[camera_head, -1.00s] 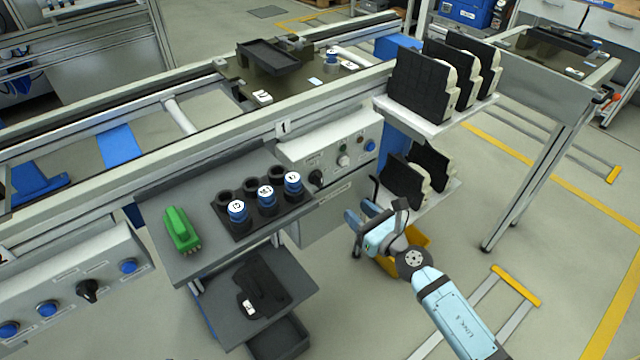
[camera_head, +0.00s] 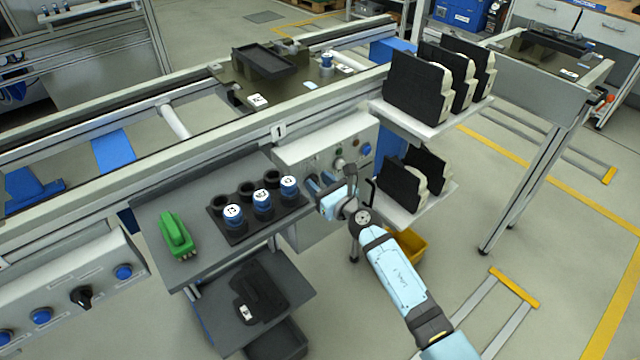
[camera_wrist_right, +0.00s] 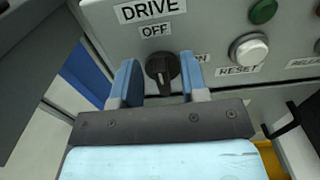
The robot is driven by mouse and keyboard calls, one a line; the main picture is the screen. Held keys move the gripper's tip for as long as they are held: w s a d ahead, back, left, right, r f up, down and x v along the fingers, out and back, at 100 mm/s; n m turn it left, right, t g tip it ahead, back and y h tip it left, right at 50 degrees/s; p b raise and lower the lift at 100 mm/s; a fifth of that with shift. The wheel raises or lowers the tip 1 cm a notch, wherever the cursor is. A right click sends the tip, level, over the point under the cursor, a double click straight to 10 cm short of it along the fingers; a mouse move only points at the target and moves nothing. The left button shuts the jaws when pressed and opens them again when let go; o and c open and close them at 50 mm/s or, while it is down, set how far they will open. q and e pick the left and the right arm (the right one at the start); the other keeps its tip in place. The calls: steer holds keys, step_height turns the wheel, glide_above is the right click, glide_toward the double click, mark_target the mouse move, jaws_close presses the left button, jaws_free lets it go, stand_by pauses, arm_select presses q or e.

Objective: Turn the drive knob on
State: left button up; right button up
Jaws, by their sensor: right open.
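The drive knob (camera_wrist_right: 162,72) is a black rotary switch on a grey panel, under the labels DRIVE and OFF in the right wrist view. Its ridge stands roughly upright in the picture. My right gripper (camera_wrist_right: 161,80) is open, with one blue finger on each side of the knob; I cannot tell whether they touch it. In the head view my right gripper (camera_head: 318,184) is at the control box (camera_head: 345,135) and hides the knob. My left gripper is not in view.
A white RESET button (camera_wrist_right: 249,49) and a green button (camera_wrist_right: 263,11) sit right of the knob. A grey shelf with blue-capped jars (camera_head: 262,199) and a green part (camera_head: 176,235) is left of my gripper. Shelves with black-faced parts (camera_head: 416,86) stand to the right.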

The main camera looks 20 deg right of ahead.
jaws_close()
